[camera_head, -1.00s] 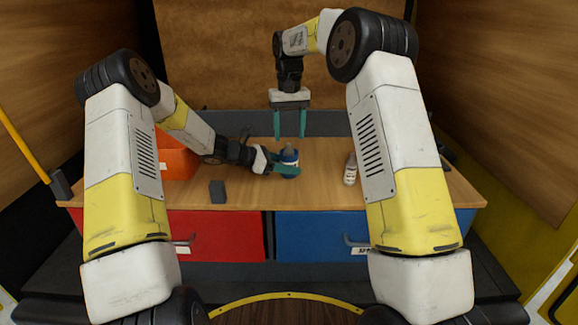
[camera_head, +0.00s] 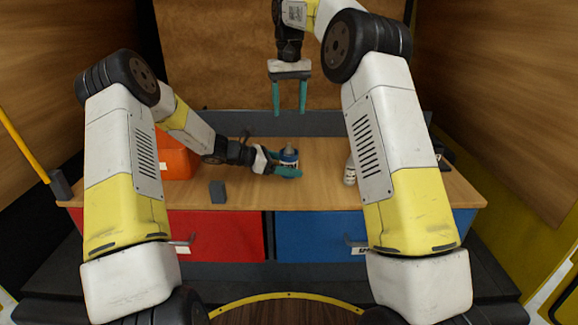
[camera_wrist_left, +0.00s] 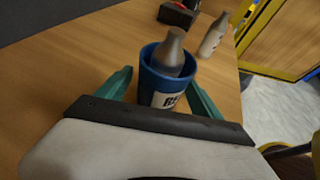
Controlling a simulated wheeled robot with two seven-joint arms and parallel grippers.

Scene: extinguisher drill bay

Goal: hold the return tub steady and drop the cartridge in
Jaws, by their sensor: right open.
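The blue return tub (camera_head: 289,157) with a white label stands on the wooden table; it also shows in the left wrist view (camera_wrist_left: 160,86). A grey cartridge (camera_wrist_left: 172,50) stands in the tub, leaning slightly, its upper part and neck above the rim. Its lower part is hidden. My left gripper (camera_head: 284,165) has its green fingers on both sides of the tub, apparently closed against its wall. My right gripper (camera_head: 289,112) is open and empty, pointing down, well above the tub.
A pale bottle (camera_head: 349,172) stands on the table to the right, partly behind my right arm. An orange bin (camera_head: 180,163) is at the left and a small dark block (camera_head: 217,191) is near the front. Red (camera_head: 215,232) and blue (camera_head: 310,236) drawers are below.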

